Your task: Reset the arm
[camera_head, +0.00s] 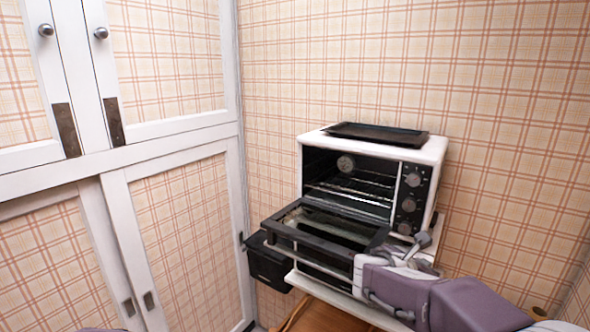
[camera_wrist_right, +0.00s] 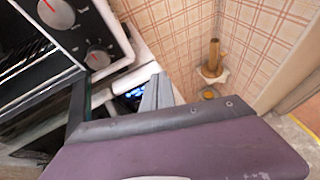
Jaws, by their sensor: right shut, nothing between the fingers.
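My right arm comes in from the lower right in the head view. Its right gripper (camera_head: 420,242) is shut and empty, beside the front right corner of a white toaster oven (camera_head: 436,152). In the right wrist view the gripper's grey fingers (camera_wrist_right: 157,92) are together, close to the oven's knob panel (camera_wrist_right: 85,35). I cannot tell whether they touch the oven. The oven door (camera_head: 330,228) is folded down and open, with a wire rack (camera_head: 350,192) showing inside. My left gripper is out of view.
A black tray (camera_head: 375,134) lies on top of the oven. A black bin (camera_head: 266,264) hangs low at its left. White-framed cabinets (camera_head: 235,190) stand at the left. A wooden stick (camera_wrist_right: 213,52) stands by the wall in the wrist view.

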